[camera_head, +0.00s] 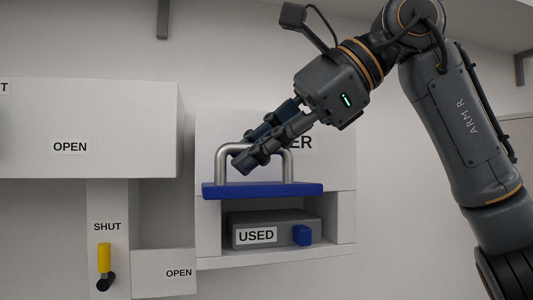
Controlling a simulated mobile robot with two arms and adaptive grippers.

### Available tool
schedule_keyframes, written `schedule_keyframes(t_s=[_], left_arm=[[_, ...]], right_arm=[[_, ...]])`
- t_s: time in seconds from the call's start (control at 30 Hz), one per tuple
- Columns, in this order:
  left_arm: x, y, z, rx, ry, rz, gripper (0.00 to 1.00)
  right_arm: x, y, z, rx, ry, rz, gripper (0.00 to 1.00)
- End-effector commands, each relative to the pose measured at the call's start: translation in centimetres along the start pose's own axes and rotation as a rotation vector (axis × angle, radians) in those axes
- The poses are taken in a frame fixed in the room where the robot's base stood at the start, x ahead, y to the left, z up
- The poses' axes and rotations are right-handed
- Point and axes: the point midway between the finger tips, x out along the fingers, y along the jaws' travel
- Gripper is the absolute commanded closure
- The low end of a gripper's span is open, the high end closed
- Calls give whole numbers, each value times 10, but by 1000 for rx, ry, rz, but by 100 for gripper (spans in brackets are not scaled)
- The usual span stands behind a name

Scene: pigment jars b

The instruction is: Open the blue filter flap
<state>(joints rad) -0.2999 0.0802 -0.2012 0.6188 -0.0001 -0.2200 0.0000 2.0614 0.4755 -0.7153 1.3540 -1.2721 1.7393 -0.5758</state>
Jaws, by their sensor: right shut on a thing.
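The blue filter flap (262,190) is at the centre of the head view. It lies nearly level, sticking out above an open compartment in the white housing. Its silver U-shaped handle (221,172) stands up from it. My right gripper (245,160) comes in from the upper right and is shut on the handle's top bar. Under the flap, a grey box (275,222) marked "USED" with a blue knob (302,235) shows in the compartment. The flap's hinge cannot be made out. My left gripper is not in view.
A large white box (110,115) marked "OPEN" juts out at the left. Below it is a yellow-handled lever (104,258) beside the labels "SHUT" and "OPEN". A white ledge (275,258) runs under the compartment. My right arm fills the right side.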

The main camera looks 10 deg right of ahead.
Motion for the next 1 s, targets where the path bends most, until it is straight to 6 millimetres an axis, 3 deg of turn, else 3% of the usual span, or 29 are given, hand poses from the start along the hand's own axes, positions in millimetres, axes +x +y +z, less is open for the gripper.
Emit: schedule_keyframes(t_s=[0.37,0.4,0.5,0.53,0.83,1.0], left_arm=[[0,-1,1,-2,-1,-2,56],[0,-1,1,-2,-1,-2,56],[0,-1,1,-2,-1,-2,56],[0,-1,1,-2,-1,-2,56],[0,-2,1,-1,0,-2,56],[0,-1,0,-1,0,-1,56]], right_arm=[[0,-1,0,2,2,2,100],[0,-1,0,2,2,2,86],[0,-1,0,2,2,2,66],[0,-1,0,2,2,2,64],[-1,-1,0,2,1,1,64],[-20,-2,1,4,0,-2,64]])
